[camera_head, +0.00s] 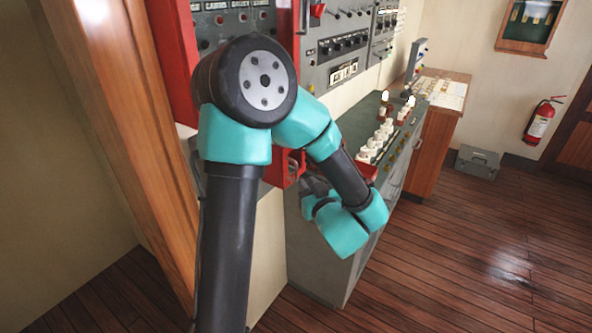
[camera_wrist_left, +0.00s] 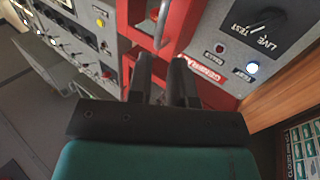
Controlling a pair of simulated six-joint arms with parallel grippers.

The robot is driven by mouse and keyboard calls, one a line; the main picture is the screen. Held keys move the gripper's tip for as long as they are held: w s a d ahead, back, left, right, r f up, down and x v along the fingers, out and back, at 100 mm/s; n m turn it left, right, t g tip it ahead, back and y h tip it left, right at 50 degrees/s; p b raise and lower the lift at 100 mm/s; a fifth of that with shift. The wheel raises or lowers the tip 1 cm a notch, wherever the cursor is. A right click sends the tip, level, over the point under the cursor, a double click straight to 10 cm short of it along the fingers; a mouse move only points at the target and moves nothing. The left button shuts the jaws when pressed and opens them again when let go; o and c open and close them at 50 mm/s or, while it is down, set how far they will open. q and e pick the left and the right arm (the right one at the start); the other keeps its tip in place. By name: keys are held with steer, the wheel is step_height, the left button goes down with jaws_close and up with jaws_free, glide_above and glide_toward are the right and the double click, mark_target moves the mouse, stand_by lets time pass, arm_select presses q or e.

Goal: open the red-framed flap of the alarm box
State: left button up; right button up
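The alarm box's red frame (camera_head: 172,40) shows beside and behind my left arm in the head view. In the left wrist view the red frame (camera_wrist_left: 185,28) runs down past my fingertips, with a white-lettered label low on it. A grey metal handle (camera_wrist_left: 160,26) stands on the red frame. My left gripper (camera_wrist_left: 162,60) has its two dark fingers apart, with a narrow gap and nothing seen between them. The fingertips are just short of the handle; I cannot tell whether they touch the frame. In the head view my arm hides most of the box. My right gripper is not in view.
Grey switch panels (camera_head: 345,45) continue to the right of the box. A green-grey console (camera_head: 330,250) with white knobs stands below them. A wooden post (camera_head: 125,90) is close on the left. A rotary test switch (camera_wrist_left: 264,28) is near the fingers.

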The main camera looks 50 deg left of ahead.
mark_target(296, 178)
arm_select(q)
steer(key=x, duration=0.8)
steer(key=shift+a, duration=0.15)
steer(key=shift+c, duration=0.2)
jaws_close()
